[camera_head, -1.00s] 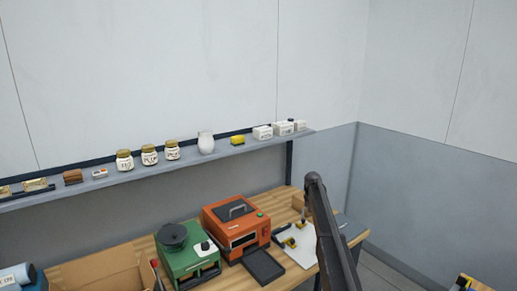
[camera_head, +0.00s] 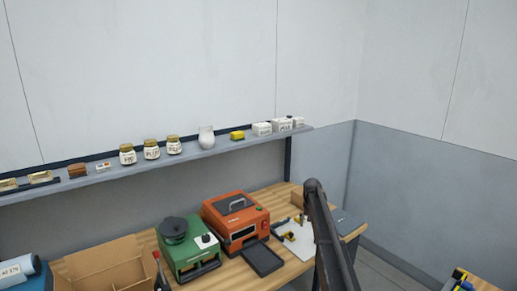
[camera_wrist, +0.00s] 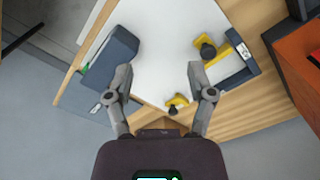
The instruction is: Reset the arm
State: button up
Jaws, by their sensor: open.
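My gripper (camera_wrist: 160,82) shows in the wrist view with its two fingers spread apart. It is open, with nothing between the fingertips. It hangs above a white board (camera_wrist: 170,40) on the wooden bench, with yellow-and-black clamp-like pieces (camera_wrist: 207,50) beside and below the right finger. In the head view my dark arm rises at the lower right in front of the bench, and the gripper itself cannot be made out there.
On the bench (camera_head: 290,268) stand an orange machine (camera_head: 236,220) with a dark tray (camera_head: 262,258), a green machine (camera_head: 188,247) and an open cardboard box (camera_head: 105,268). A wall shelf (camera_head: 105,178) holds jars, a white jug (camera_head: 206,138) and small boxes. A blue-grey block (camera_wrist: 112,55) lies near the left finger.

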jog(key=s+a+f+b, duration=0.1)
jog(key=s+f+b, duration=0.1)
jog(key=s, duration=1.2)
jog(key=s+a+f+n+b, duration=0.1)
jog(key=s+a+f+b, duration=0.1)
jog(key=s, duration=1.3)
jog(key=s+a+f+b, duration=0.2)
jog(key=s+f+b, duration=0.2)
jog(key=s, duration=1)
jog(key=shift+s+f+n, duration=0.3)
jog(key=shift+s+f, duration=0.1)
